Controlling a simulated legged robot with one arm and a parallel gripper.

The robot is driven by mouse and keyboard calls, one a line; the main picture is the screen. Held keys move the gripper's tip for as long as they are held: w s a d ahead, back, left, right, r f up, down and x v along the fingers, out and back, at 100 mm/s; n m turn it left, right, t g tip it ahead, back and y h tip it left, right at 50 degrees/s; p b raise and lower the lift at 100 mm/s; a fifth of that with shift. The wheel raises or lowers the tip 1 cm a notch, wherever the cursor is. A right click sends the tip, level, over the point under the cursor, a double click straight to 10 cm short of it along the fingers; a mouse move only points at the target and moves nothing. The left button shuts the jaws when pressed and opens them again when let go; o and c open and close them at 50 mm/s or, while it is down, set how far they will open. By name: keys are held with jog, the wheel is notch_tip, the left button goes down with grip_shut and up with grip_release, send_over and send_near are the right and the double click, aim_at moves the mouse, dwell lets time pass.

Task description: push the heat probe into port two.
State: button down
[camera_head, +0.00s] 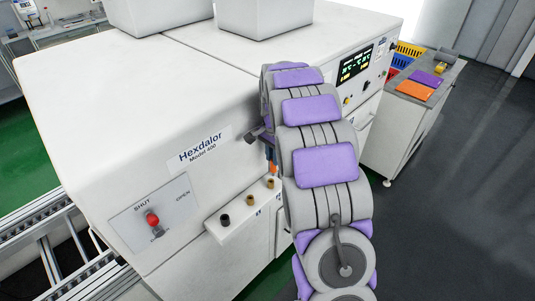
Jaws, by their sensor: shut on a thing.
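My gripper (266,140) is beside the front of the white machine, partly hidden behind my grey and purple arm. It is shut on the heat probe (272,163), a thin upright piece with orange and blue on it, only partly visible. The probe hangs above the far end of a small white ledge. Three round ports stand in a row on the ledge: a black one (225,220) nearest, a brass-coloured middle one (248,201), and another brass-coloured one (270,184) nearest the probe. Their small labels are too small to read. Whether the probe tip touches a port is hidden.
The white machine (110,110) marked Hexdalor carries a panel with a red-knobbed lever (153,219) between SHUT and OPEN. A lit display (356,63) is at the back right. A conveyor rail (45,215) runs at left. A cabinet (398,125) stands right; dark floor there is clear.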

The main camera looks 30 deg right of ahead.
jog(key=shift+d+f, duration=0.35)
jog(key=shift+d, duration=0.2)
jog(key=shift+a+f, duration=0.25)
jog(key=shift+f, duration=0.1)
jog(key=shift+a+r+p, duration=0.15)
jog(key=shift+a+p, duration=0.2)
jog(key=shift+a, duration=0.7)
dwell(1.1)
jog(key=shift+d, duration=0.1)
